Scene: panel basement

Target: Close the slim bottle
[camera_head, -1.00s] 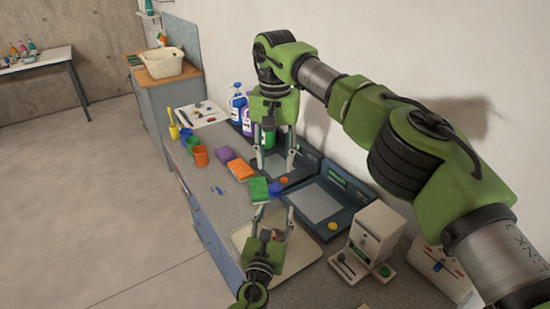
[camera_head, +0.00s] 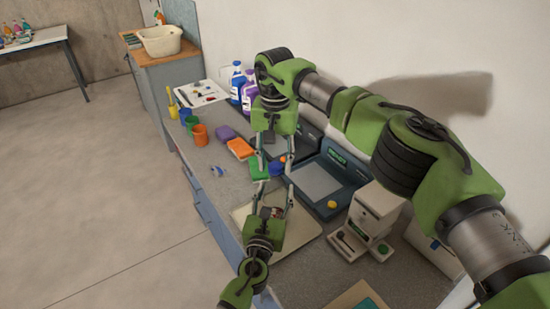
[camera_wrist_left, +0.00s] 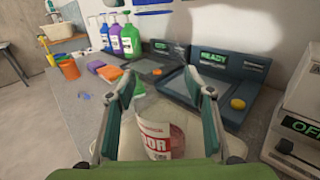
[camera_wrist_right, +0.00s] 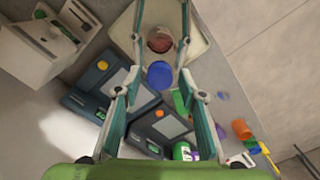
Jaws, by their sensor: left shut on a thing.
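A pale bottle with a red-and-white label (camera_wrist_left: 155,138) is between the fingers of my left gripper (camera_head: 272,193), over the beige mat (camera_head: 240,217). It leans in the left wrist view. In the right wrist view its reddish round end (camera_wrist_right: 160,42) shows between the left fingers. My right gripper (camera_head: 273,160) comes down from above, facing the left one. Its fingers are spread. A blue round cap-like thing (camera_wrist_right: 160,74) shows between them, and in the head view (camera_head: 277,167). I cannot tell how far below the fingertips it lies.
A green sponge (camera_head: 257,170) and an orange sponge (camera_head: 240,148) lie to the left. Dark devices (camera_head: 330,185) and a pale machine (camera_head: 372,215) line the wall side. Coloured cups (camera_head: 200,135) and large jugs (camera_head: 248,92) stand farther back.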

